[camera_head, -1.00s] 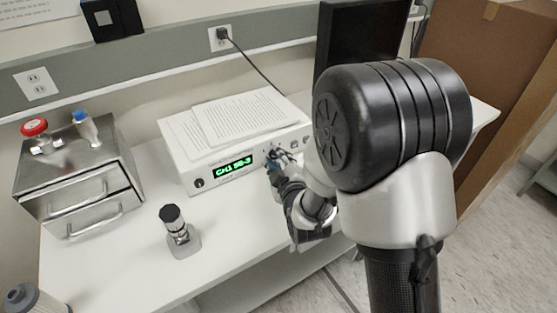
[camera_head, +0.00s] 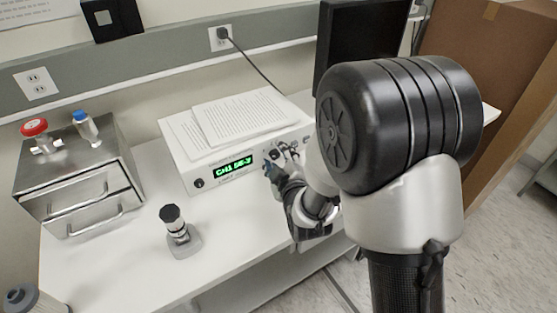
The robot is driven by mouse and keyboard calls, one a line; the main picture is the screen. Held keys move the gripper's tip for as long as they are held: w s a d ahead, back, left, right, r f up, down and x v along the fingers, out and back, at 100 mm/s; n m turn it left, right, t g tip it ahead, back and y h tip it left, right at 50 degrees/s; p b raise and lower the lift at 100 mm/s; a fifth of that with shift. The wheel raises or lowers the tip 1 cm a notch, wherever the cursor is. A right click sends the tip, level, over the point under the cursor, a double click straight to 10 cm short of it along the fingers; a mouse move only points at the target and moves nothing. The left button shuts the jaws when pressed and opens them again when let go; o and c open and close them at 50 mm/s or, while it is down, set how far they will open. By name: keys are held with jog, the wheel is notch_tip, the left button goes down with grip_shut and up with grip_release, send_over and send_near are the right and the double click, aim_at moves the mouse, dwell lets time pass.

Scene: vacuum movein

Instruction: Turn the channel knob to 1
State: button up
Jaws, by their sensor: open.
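A white controller box (camera_head: 204,170) stands on the white bench with a green lit display (camera_head: 235,167) that seems to begin with "CH1"; the rest is too small to read surely. A black knob (camera_head: 198,183) sits left of the display. More knobs sit right of the display, partly behind my gripper (camera_head: 272,168), so I cannot tell which is the channel knob. My gripper is open at the right half of the front panel, close to these knobs. Whether its fingers touch or surround a knob is too small to tell.
Papers (camera_head: 240,117) lie on the box. A metal drawer unit (camera_head: 75,180) with red- and blue-capped items stands left. A small black-topped device (camera_head: 178,232) stands on the bench (camera_head: 130,270) in front. A dark monitor (camera_head: 365,45) is behind my arm.

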notch_tip(320, 180, up, 9)
jog(key=shift+r, duration=0.2)
dwell(0.3)
